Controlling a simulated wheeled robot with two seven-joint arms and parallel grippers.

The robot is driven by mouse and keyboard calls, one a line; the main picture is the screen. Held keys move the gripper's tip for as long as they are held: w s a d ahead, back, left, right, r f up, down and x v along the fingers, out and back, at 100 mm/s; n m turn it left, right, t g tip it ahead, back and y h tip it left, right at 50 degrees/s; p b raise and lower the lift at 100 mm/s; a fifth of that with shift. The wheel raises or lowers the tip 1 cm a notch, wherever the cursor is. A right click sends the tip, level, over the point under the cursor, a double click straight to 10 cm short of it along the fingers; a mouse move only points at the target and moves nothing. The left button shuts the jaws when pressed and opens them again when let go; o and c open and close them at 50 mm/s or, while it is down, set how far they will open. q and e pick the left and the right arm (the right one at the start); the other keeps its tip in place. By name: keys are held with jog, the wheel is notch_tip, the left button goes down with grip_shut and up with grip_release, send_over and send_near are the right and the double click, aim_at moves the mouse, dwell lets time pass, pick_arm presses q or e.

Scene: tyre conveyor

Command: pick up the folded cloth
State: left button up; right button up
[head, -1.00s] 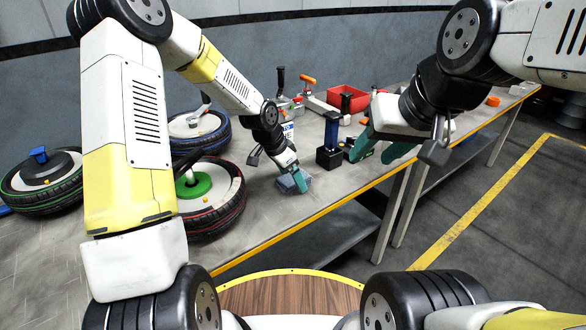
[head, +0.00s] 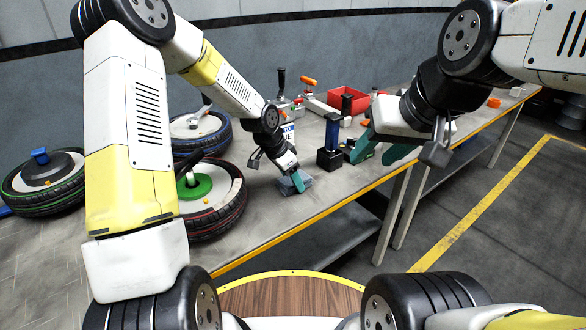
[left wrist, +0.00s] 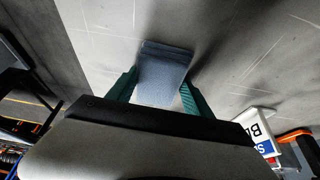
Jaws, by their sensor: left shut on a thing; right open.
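The folded cloth (head: 291,186) is a small grey-blue pad at the table's front part, near the red-rimmed wheel. My left gripper (head: 297,183) reaches down onto it with teal fingers. In the left wrist view the cloth (left wrist: 160,78) lies between the two teal fingers (left wrist: 156,92), and the gripper is shut on it. I cannot tell whether the cloth is clear of the table top. My right gripper (head: 382,148) is open and empty above the table's front edge, right of the blue-handled tool.
The grey table (head: 262,226) has a yellow front edge. A blue-handled tool on a black block (head: 331,140) and a red bin (head: 348,98) are further right and back. A white lettered box (left wrist: 252,130) shows in the left wrist view.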

pick_arm(q)
jog(key=shift+r, duration=0.15)
notch_tip(320, 180, up, 4)
jog(key=shift+f, duration=0.15)
jog(key=s, duration=0.5)
jog(key=s+r, duration=0.1)
jog(key=s, duration=1)
jog(key=shift+r, duration=0.25)
